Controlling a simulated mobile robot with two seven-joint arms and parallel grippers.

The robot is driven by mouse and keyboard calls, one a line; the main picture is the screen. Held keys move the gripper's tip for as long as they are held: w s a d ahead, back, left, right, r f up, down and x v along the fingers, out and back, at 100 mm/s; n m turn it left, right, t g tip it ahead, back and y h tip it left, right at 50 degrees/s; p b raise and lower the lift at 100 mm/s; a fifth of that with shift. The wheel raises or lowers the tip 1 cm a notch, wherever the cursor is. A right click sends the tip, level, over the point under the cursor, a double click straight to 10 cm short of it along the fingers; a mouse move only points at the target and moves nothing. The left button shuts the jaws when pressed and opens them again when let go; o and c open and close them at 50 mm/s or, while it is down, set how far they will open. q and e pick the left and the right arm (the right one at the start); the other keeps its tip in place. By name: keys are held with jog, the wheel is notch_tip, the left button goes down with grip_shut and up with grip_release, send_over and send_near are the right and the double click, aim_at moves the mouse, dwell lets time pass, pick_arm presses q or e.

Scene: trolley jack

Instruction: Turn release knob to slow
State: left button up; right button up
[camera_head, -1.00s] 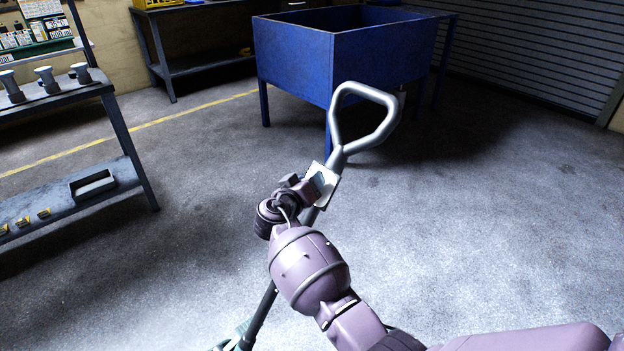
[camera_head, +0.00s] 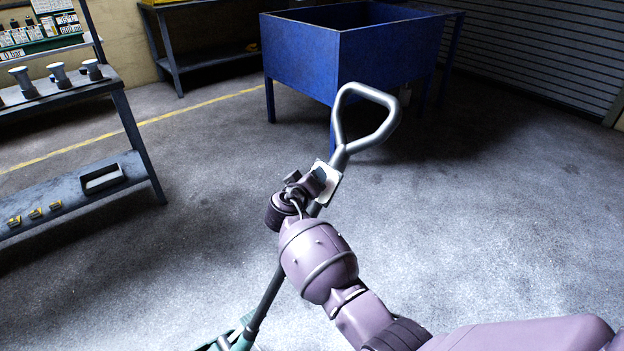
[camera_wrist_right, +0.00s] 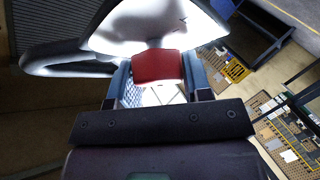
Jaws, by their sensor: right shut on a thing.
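The trolley jack's grey handle (camera_head: 338,158) rises diagonally and ends in a loop grip. A pale plate (camera_head: 334,190) sits on its shaft below the loop. My right gripper (camera_head: 322,180) is at this plate; its fingertips are hard to make out from the head. In the right wrist view, my right gripper (camera_wrist_right: 160,85) has its two blue-grey fingers shut on a red piece, which looks like the release knob (camera_wrist_right: 158,66). The knob's setting and any markings cannot be read. My left gripper is not in view.
The jack's green base (camera_head: 238,338) shows at the bottom edge. A blue bin on legs (camera_head: 300,62) stands behind the handle. A shelf unit (camera_head: 130,125) with several funnels is at the left. A workbench (camera_head: 205,58) stands at the back. The floor at right is clear.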

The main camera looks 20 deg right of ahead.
jog(key=o, duration=0.7)
jog(key=shift+c, duration=0.2)
jog(key=shift+o, duration=1.2)
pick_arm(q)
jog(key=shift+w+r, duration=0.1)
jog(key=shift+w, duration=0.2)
pick_arm(e)
jog(key=shift+s+a+r, duration=0.1)
jog(key=shift+s+a, duration=0.2)
pick_arm(q)
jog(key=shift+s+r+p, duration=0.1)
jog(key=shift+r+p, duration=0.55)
jog(key=shift+p, duration=0.15)
pick_arm(e)
jog(key=v, duration=1)
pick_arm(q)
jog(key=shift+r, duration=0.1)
